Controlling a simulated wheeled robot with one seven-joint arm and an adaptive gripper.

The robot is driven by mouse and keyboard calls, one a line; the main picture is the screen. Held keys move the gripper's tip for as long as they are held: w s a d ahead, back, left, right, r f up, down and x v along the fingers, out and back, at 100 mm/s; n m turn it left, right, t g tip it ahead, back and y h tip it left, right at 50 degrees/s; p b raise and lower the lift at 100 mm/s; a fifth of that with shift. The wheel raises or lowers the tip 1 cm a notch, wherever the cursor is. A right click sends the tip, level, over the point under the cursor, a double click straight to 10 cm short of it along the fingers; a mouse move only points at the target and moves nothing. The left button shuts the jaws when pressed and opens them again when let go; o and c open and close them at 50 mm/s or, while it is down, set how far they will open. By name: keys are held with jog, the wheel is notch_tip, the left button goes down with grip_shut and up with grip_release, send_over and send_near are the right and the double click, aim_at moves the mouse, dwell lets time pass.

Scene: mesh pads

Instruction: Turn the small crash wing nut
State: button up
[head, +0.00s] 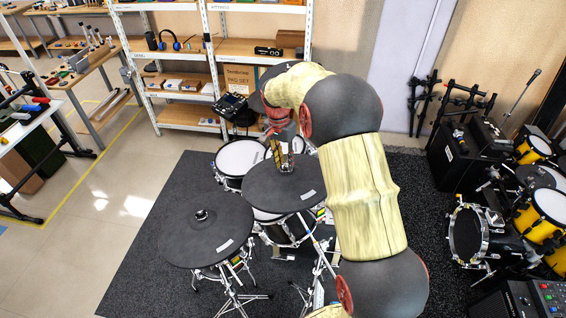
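Three dark round cymbal pads show in the head view. One is at the front left (180,238), with a small black nut or knob (201,214) standing at its centre. One is in the middle (262,192), and one at the back (258,102) is partly behind my arm. No label tells which is the small crash. My gripper (283,164) points down at the middle pad's centre, at or just above its surface. The gripper covers that centre, so any wing nut there is hidden. Its finger gap is too small to judge.
White mesh drum pads (240,157) and chrome stands sit close under the cymbals on a dark mat (160,212). Shelves (190,115) stand behind. Yellow drums (550,205) and black gear are at the right. Open floor (120,185) lies to the left.

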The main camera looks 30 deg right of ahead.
aim_at(281, 168)
notch_tip(281, 168, up, 12)
jog(key=a, duration=0.1)
jog(key=shift+w, duration=0.3)
dwell(0.5)
jog(key=s+a+f+n+t+b, duration=0.2)
jog(key=s+b, duration=0.4)
jog(key=s, duration=0.5)
jog(key=s+a+f+n+t+b, duration=0.2)
jog(key=s+a+f+n+b, duration=0.3)
jog(key=s, duration=0.6)
jog(key=s+a+f+n+t+y+b, duration=0.1)
jog(key=s+a+f+n+b, duration=0.3)
jog(key=s+b, duration=0.4)
jog(key=s+f+t, duration=0.1)
jog(key=s, duration=0.2)
jog(key=shift+s+a, duration=0.15)
jog(key=shift+s, duration=0.15)
